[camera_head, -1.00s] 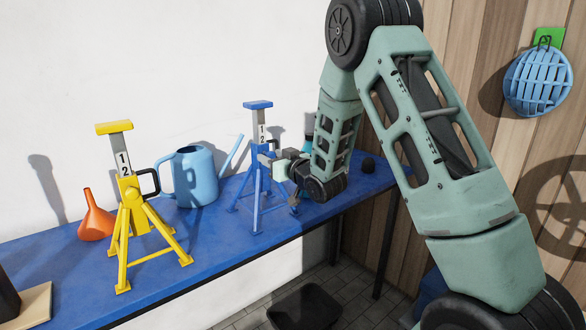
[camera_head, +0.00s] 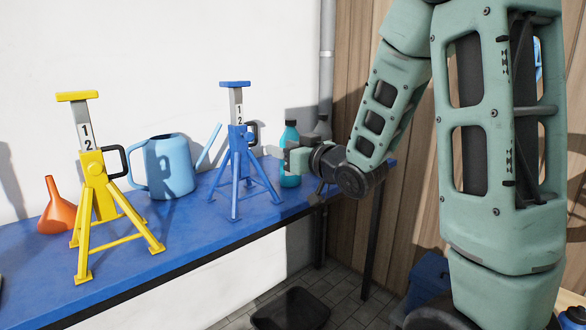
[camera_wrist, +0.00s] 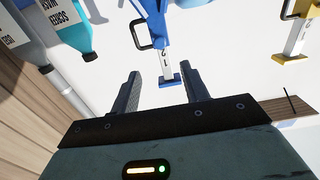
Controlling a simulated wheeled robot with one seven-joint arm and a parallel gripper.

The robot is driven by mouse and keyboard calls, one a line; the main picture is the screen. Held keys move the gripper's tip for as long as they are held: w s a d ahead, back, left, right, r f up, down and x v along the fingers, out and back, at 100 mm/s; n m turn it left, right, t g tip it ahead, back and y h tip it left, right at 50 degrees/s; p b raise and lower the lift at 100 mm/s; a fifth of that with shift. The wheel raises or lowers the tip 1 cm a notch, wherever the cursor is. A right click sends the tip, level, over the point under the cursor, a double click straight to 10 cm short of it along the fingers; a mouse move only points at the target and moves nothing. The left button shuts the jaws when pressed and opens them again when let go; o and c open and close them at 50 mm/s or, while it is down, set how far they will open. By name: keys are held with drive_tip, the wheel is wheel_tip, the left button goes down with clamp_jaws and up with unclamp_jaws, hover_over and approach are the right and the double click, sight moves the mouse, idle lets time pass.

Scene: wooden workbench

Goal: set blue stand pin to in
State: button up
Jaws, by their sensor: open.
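The blue stand (camera_head: 236,165) stands upright on the bench, its numbered grey post raised from the collar. It appears upside down in the wrist view (camera_wrist: 155,20). Its pin, with a dark loop handle (camera_head: 254,131), sits at the collar's right side; how deep it is in cannot be told. The loop also shows in the wrist view (camera_wrist: 137,37), beyond the fingertips. My gripper (camera_head: 288,159) is open and empty, to the right of the stand and apart from the pin. Both fingers (camera_wrist: 160,73) show in the wrist view with nothing between them.
A yellow stand (camera_head: 97,180) with a similar dark loop, a light-blue watering can (camera_head: 168,168) and an orange funnel (camera_head: 58,212) are to the left. A teal bottle (camera_head: 290,135) stands behind my gripper. The blue bench (camera_head: 190,225) is clear in front.

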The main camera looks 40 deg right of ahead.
drive_tip(key=shift+s+d+b, duration=0.1)
drive_tip(key=shift+s+b, duration=1.15)
drive_tip(key=shift+b, duration=0.7)
